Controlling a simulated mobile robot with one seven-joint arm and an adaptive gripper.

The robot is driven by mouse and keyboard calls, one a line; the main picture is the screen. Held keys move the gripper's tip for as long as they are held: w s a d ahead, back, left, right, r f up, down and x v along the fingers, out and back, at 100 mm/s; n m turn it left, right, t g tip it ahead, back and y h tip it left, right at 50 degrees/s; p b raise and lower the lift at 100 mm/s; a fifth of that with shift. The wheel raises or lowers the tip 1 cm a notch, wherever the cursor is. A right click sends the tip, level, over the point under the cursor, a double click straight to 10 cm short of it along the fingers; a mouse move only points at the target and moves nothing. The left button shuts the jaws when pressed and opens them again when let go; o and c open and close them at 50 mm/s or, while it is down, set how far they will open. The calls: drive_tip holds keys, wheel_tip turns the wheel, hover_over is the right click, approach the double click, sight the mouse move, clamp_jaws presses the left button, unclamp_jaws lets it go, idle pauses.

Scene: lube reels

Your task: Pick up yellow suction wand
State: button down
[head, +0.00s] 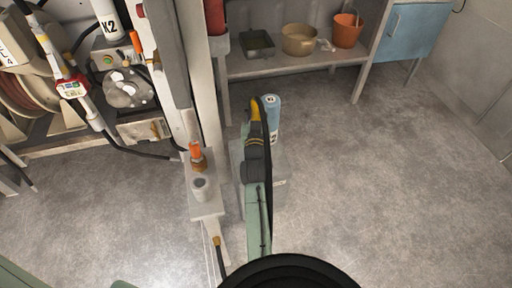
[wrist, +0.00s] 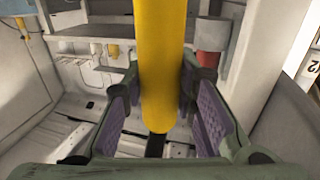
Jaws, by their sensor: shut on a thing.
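The yellow suction wand (wrist: 160,70) stands large in the middle of the wrist view, between the purple-padded fingers of my gripper (wrist: 158,112). The fingers are shut on it, one on each side. Its upper part runs out of the top of that view. In the head view a short yellow length of the wand (head: 256,110) shows at the far end of my arm, beside a blue cylinder. My gripper is mostly hidden behind my arm there.
A post with a small bracket (head: 207,205) stands close left of my arm. Hose reels (head: 30,85) are at the left. A shelf (head: 290,66) at the back holds a tray, a tan pot (head: 299,40) and an orange bucket (head: 347,30). The floor at right is clear.

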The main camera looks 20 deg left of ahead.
wheel_tip(320, 180, up, 10)
drive_tip(key=shift+r+b, duration=0.1)
drive_tip(key=shift+b, duration=0.6)
